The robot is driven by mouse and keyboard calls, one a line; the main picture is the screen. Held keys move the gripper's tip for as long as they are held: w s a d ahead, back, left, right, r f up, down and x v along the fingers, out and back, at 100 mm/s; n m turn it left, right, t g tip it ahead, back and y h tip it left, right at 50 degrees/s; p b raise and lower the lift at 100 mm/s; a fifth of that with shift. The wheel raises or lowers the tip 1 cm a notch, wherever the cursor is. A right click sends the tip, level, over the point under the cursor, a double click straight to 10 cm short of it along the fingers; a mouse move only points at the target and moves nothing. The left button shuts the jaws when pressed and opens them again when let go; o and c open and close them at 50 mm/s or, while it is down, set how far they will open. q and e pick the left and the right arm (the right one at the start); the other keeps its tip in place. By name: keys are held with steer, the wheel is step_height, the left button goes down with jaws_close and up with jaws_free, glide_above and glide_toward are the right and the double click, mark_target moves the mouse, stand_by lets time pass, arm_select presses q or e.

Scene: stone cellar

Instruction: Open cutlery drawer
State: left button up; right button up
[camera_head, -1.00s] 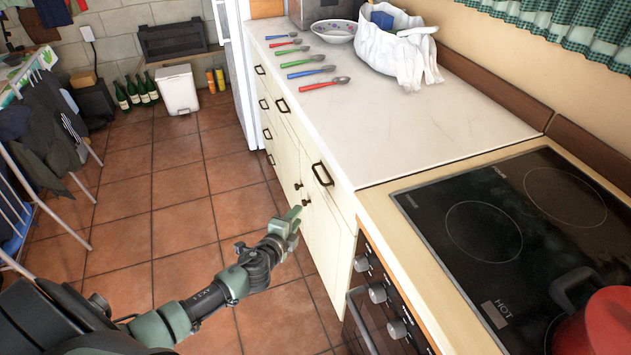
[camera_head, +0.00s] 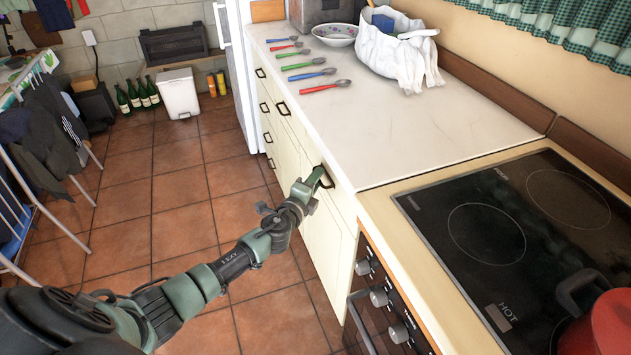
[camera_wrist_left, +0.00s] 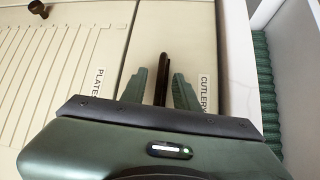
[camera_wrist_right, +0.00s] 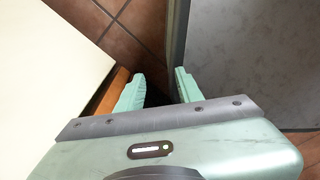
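The cutlery drawer (camera_head: 342,203) is the top drawer of the cream counter, next to the stove; it looks shut. In the left wrist view its front carries a "CUTLERY" label (camera_wrist_left: 205,92) and a dark bar handle (camera_wrist_left: 163,68). My left gripper (camera_head: 322,174) is at this handle. In the left wrist view its two fingers (camera_wrist_left: 160,74) stand on either side of the bar, with gaps showing, so it is open around the handle. My right gripper (camera_wrist_right: 160,72) is open and empty in the right wrist view, and is out of the head view.
Beside the drawer is a stove with a black hob (camera_head: 500,225), knobs (camera_head: 378,297) and a red pot (camera_head: 600,325). The countertop (camera_head: 400,130) holds several colored spoons (camera_head: 312,73), a bowl (camera_head: 335,34) and a white bag (camera_head: 395,55). The tiled floor before the drawers is clear.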

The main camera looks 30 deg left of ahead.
arm_select(q)
jaws_close()
stand_by(1.4)
